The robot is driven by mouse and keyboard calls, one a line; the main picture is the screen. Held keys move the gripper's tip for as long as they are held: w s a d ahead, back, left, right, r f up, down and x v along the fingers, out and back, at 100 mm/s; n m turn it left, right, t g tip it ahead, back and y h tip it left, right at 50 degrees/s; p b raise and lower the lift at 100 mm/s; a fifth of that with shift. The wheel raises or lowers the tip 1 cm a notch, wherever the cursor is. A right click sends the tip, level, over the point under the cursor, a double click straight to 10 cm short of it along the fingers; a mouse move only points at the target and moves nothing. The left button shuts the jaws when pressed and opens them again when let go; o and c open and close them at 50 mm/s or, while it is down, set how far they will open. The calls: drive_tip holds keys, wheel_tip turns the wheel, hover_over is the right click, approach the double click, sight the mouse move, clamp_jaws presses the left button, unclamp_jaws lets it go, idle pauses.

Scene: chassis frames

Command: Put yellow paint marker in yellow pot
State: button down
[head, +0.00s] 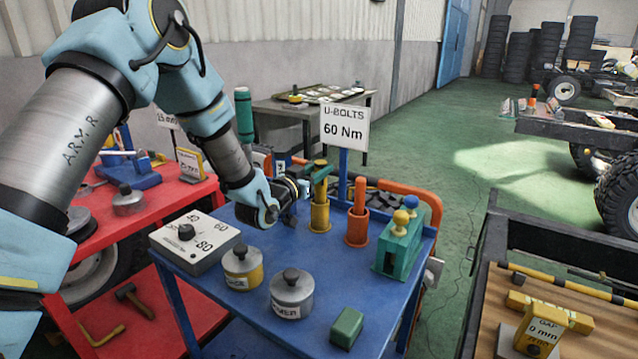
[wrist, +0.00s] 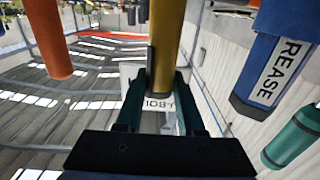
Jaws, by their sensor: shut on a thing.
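My gripper (head: 322,174) is shut on the yellow paint marker (head: 321,190), near its upper end. In the wrist view the marker (wrist: 167,40) is a yellow cylinder between my dark green fingers (wrist: 160,105). The marker is upright in the head view. Its lower part is at the mouth of the yellow pot (head: 320,219) on the blue cart and appears to be inside it. How deep it sits is hidden. The pot's mouth is not clear in the wrist view.
An orange pot (head: 356,234) with an orange marker (head: 360,195) stands to the right. A U-BOLTS sign (head: 344,128) rises behind. Weights (head: 292,294) and a dial box (head: 194,242) occupy the front and left.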

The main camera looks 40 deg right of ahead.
sight(319, 198)
drive_tip(key=shift+f+p, duration=0.35)
drive_tip(key=shift+f, duration=1.5)
drive_tip(key=shift+f, duration=0.2)
drive_tip(key=c, duration=0.5)
unclamp_jaws()
drive_tip(key=shift+r, duration=0.2)
drive_tip(key=b+v, duration=0.2)
drive_tip(key=v, duration=0.5)
drive_tip(key=shift+a, duration=0.25)
